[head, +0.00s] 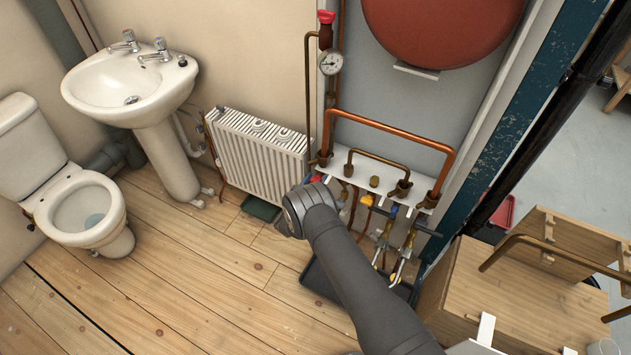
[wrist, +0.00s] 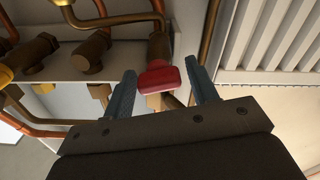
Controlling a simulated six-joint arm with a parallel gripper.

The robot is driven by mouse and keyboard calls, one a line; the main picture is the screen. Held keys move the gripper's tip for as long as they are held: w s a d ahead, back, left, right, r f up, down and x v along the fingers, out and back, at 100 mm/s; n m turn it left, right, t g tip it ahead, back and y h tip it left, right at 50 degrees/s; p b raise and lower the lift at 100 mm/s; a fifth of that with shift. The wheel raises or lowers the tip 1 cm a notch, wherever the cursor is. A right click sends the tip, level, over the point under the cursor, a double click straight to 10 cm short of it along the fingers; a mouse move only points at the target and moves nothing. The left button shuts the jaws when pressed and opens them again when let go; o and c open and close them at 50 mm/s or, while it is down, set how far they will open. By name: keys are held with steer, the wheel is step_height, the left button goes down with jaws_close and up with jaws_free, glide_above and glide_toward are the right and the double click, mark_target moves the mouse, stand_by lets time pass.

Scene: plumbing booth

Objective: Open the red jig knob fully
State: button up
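The red knob (wrist: 160,78) shows in the wrist view below a brass fitting on a copper pipe. My gripper (wrist: 161,67) is open, with one blue-grey finger on each side of the knob. A gap shows between the knob and each finger, so neither appears to touch it. In the head view a small red part (head: 316,178), which seems to be this knob, shows under the left end of the white pipe shelf (head: 360,159). My arm's dark wrist hides the gripper fingers there.
A white radiator (head: 255,145) stands just left of the pipework. Copper pipes and several valves with blue and yellow parts hang under the shelf to the right. Another red cap (head: 326,17) sits above a pressure gauge (head: 330,63).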

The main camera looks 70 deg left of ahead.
steer(key=shift+o, duration=0.2)
steer(key=shift+w+m, duration=0.15)
steer(key=shift+m, duration=0.15)
steer(key=shift+m, duration=1.2)
steer(key=v, duration=1.8)
steer(key=s+d+r+g+h, duration=0.2)
steer(key=s+d+r, duration=0.4)
steer(key=s+r, duration=0.2)
steer(key=shift+d+r+g+h, duration=0.3)
steer(key=shift+d+r, duration=0.05)
steer(key=shift+r, duration=0.95)
steer(key=shift+s, duration=0.15)
steer(key=shift+c, duration=0.4)
